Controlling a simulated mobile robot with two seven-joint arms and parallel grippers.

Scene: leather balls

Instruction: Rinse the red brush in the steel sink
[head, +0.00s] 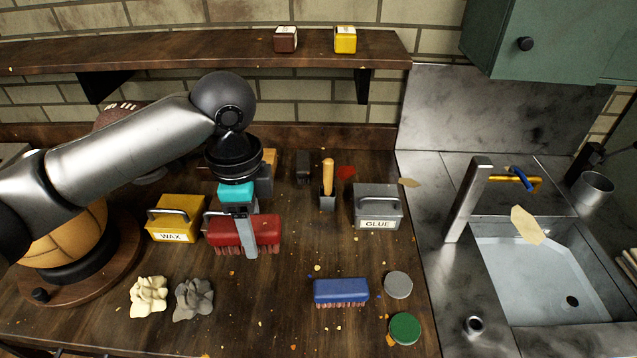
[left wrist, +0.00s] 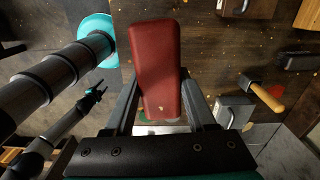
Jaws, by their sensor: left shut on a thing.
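The red brush (head: 222,230) is on the left part of the wooden worktop, with its bristles down. I cannot tell whether they touch the wood. My left gripper (head: 250,245) reaches down over the brush and is shut on its body. In the left wrist view the brush's red back (left wrist: 155,60) lies between the two fingers. The steel sink (head: 530,275) is at the far right, with a pale basin and a dark drain. The steel tap (head: 467,200) stands at its left rim. What seems to be my right gripper (left wrist: 97,90) is small and dark in the left wrist view.
A yellow WAX box (head: 172,208) stands left of the brush. A grey GLUE box (head: 376,218), a blue brush (head: 341,290), a grey lid (head: 398,285) and a green lid (head: 405,328) lie between brush and sink. A tan scrap (head: 528,225) overhangs the basin's back edge.

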